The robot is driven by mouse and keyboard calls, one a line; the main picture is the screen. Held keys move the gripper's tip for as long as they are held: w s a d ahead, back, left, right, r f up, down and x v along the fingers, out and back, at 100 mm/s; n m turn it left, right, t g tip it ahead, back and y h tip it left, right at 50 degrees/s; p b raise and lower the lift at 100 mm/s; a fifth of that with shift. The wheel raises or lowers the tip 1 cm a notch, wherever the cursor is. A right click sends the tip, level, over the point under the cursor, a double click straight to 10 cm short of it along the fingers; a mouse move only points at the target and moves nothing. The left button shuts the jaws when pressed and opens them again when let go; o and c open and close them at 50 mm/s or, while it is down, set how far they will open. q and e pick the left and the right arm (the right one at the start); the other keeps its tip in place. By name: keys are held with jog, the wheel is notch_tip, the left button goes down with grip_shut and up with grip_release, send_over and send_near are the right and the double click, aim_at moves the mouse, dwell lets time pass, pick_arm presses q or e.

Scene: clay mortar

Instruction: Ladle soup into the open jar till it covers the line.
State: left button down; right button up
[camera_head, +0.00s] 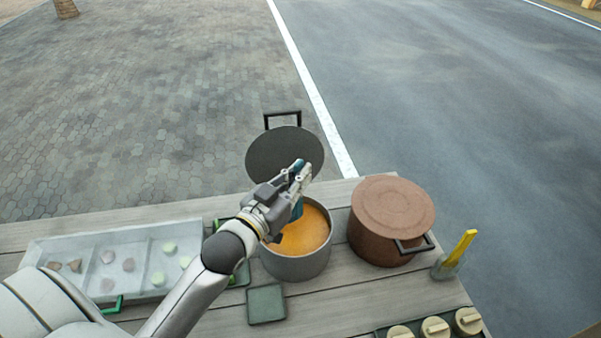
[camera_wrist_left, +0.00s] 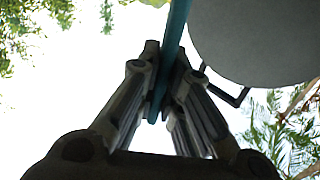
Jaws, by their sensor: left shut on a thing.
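A grey pot (camera_head: 296,266) of orange soup (camera_head: 304,236) stands open on the table. My left gripper (camera_head: 300,174) is above the pot, shut on a teal ladle handle (camera_head: 297,209). The handle also shows between the fingers of my left gripper (camera_wrist_left: 164,85) in the left wrist view (camera_wrist_left: 176,28). The ladle's lower part points down to the soup; its bowl is hidden. An open jar and its line cannot be made out clearly. My right gripper is out of view.
A dark round lid (camera_head: 270,155) stands upright behind the pot. A lidded brown pot (camera_head: 392,215) is to its right, beside a small container with a yellow-handled tool (camera_head: 458,249). A compartmented tray (camera_head: 60,250) is left, a green square mat (camera_head: 266,305) in front, lidded jars (camera_head: 435,327) front right.

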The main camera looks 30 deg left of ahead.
aim_at(295, 208)
pick_arm(q)
jog(key=f+b, duration=0.2)
jog(key=f, duration=0.2)
jog(key=shift+w, duration=0.2)
jog(key=shift+f, duration=0.4)
jog(key=shift+f+b, duration=0.75)
jog(key=shift+f, duration=0.1)
notch_tip(295, 208, down, 2)
jog(key=shift+b, duration=0.6)
jog(key=shift+f, duration=0.3)
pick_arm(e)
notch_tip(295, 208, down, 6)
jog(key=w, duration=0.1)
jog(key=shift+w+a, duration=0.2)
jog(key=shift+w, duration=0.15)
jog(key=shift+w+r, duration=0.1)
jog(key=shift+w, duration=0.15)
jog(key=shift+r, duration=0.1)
